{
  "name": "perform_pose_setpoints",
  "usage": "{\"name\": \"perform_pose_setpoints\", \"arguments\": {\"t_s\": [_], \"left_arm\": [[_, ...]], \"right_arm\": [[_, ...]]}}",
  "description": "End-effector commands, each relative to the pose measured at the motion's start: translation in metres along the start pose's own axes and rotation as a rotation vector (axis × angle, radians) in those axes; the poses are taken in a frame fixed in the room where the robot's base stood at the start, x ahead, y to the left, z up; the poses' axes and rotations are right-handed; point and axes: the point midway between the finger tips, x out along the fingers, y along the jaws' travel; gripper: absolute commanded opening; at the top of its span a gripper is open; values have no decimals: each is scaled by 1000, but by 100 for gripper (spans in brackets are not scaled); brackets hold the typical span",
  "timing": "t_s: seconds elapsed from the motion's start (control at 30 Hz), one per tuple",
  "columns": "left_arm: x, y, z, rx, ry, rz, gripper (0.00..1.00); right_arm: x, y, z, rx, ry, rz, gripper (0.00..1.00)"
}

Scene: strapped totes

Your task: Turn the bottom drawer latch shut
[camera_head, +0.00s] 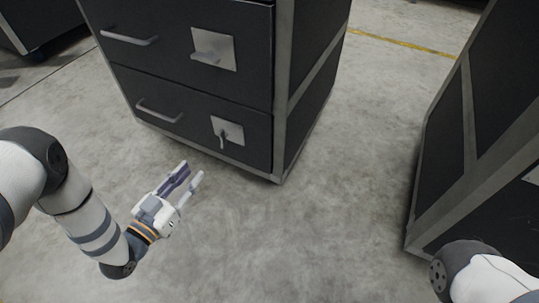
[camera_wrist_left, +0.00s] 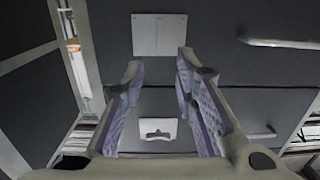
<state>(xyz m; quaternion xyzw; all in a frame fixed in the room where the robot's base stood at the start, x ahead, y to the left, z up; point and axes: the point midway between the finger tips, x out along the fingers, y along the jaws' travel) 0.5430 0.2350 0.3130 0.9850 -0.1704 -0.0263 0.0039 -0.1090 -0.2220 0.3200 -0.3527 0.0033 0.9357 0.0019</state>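The bottom drawer (camera_head: 180,112) of the dark cabinet looks closed. Its latch (camera_head: 227,132) is a small lever on a pale square plate at the drawer's right; the lever hangs roughly downward. My left gripper (camera_head: 194,172) is open and empty, in front of the cabinet and apart from the latch, its fingers directed toward it. In the left wrist view, my open fingers (camera_wrist_left: 160,85) frame the drawer fronts, with one pale plate (camera_wrist_left: 160,35) above and another (camera_wrist_left: 158,129) between them. I cannot tell surely which plate is the bottom one. My right gripper is out of view.
The upper drawer (camera_head: 180,40) has a bar handle (camera_head: 129,40) and a plate with a sideways lever (camera_head: 212,47). The bottom drawer handle (camera_head: 158,112) sits left of its latch. Another dark cabinet (camera_head: 480,130) stands at the right. Bare concrete floor (camera_head: 350,150) lies between them.

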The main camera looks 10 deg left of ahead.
Motion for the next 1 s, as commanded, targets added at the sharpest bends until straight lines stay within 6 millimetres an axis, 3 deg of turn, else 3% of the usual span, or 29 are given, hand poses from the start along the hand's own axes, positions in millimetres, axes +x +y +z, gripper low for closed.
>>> {"name": "perform_pose_setpoints", "arguments": {"t_s": [0.17, 0.4, 0.6, 0.97, 1.0], "left_arm": [[19, -6, -6, 19, 59, 7, 27], [78, -5, -7, 17, 55, 7, 27], [116, -5, -10, 18, 52, 6, 27], [127, -5, -13, 17, 50, 6, 27], [127, -5, -13, 17, 50, 6, 22]], "right_arm": [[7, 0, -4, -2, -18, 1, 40], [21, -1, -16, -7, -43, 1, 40], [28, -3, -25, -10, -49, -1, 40], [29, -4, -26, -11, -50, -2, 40], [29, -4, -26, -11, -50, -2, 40]]}}
